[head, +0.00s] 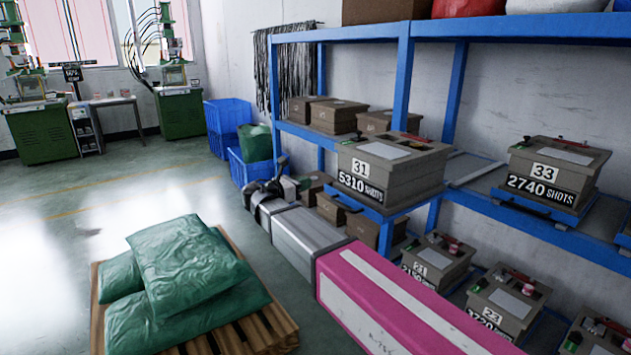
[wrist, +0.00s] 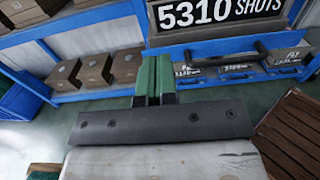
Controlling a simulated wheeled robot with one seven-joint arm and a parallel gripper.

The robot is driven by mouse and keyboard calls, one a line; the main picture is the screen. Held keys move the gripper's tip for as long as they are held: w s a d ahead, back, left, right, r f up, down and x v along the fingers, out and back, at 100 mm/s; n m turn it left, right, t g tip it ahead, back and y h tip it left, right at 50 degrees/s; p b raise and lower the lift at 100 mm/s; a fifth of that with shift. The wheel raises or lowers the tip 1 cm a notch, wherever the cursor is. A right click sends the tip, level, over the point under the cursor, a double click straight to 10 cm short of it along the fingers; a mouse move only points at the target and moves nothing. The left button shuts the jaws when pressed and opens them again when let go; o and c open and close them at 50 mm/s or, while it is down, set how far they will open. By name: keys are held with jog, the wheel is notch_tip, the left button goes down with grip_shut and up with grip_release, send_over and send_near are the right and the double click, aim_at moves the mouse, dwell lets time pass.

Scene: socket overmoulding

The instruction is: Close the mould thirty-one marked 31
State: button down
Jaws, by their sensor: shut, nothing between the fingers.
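Mould thirty-one (head: 390,172) is a grey-brown block with a white "31" label and a black plate reading "5310 SHOTS". It sits on the middle shelf on a blue-edged support (head: 400,207) that juts past the shelf front. Its upper part lies level on its lower part in the head view; I cannot tell whether a small gap remains. The wrist view shows its plate (wrist: 236,12) at the top. My gripper (wrist: 153,68) has green fingers, shut and empty, below and left of the plate. A dark bar handle (wrist: 225,60) shows under the plate.
Mould 33 (head: 558,172) stands to the right on the same shelf. Blue shelf posts (head: 401,75) rise nearby. Green sacks (head: 190,265) lie on a pallet (head: 255,330) at front left. Open floor lies beyond.

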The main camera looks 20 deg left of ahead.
aim_at(340, 173)
jog(key=x, duration=1.2)
jog(key=shift+w+d, duration=0.1)
jog(key=x, duration=4.8)
jog(key=shift+w+r, duration=0.1)
jog(key=shift+w+d, duration=0.15)
jog(key=shift+w, duration=0.05)
jog(key=shift+w+d+r, duration=0.1)
jog(key=shift+w, duration=0.05)
